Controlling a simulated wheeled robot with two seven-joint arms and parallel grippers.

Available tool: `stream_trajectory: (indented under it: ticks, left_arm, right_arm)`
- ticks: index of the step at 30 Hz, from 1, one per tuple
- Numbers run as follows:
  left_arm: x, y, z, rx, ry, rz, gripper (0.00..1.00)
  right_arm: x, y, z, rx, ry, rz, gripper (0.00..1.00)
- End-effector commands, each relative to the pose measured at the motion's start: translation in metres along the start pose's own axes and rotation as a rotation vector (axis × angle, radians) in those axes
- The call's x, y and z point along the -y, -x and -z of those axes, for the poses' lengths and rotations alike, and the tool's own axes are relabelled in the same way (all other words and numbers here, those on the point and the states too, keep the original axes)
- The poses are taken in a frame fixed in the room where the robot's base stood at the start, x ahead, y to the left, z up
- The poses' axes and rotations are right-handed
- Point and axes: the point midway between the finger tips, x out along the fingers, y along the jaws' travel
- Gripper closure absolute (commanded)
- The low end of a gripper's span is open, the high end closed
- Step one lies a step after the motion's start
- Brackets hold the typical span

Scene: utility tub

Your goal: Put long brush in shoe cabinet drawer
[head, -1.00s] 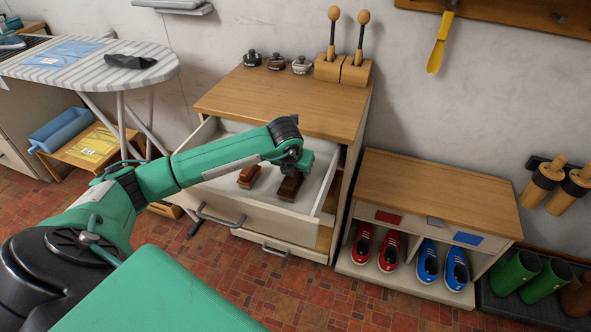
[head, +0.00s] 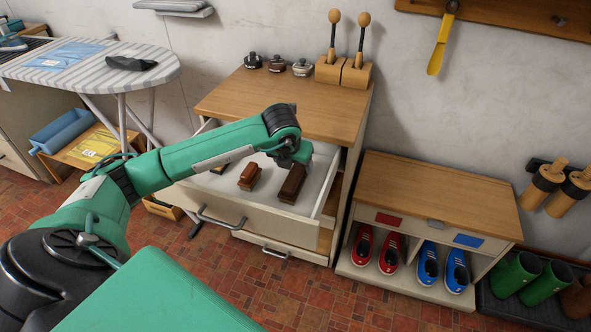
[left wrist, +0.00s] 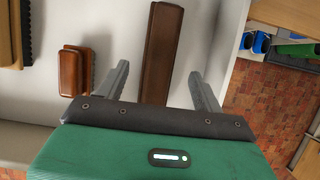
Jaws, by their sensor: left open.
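The long brush (head: 292,184), a dark brown wooden block, lies in the open drawer (head: 262,216) of the taller cabinet, at the drawer's right side. It also shows in the left wrist view (left wrist: 161,45), running away between the fingers. My left gripper (left wrist: 159,72) is open, with one finger on each side of the brush and a visible gap to both. In the head view my left gripper (head: 303,153) hangs over the drawer's back right, its fingers hidden. The low shoe cabinet (head: 435,190) stands to the right, with shoes beneath its top. My right gripper is not in view.
A shorter brown brush (head: 250,176) lies left of the long one, and another brush (head: 218,168) is partly hidden by my arm. The drawer's right wall (head: 327,188) stands close by. Tins and two knobbed holders sit on the cabinet top (head: 285,100).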

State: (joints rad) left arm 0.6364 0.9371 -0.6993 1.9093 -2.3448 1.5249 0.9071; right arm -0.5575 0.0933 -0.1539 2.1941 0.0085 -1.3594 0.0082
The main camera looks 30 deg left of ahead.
Motion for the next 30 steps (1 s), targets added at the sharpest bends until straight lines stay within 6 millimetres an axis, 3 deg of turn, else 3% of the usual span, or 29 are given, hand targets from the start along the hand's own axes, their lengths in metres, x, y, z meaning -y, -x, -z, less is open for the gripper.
stream_trajectory:
  ticks: [3,10,30]
  left_arm:
    - [0.000,0.027,-0.001,0.003,0.000,0.000,0.32]
    - [0.000,0.058,0.000,0.000,0.001,0.000,0.32]
    - [0.000,0.063,0.000,-0.001,0.001,0.000,0.32]
  right_arm:
    - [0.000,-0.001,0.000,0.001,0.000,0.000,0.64]
    - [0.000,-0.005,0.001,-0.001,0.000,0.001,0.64]
    - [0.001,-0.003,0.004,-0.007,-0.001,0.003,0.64]
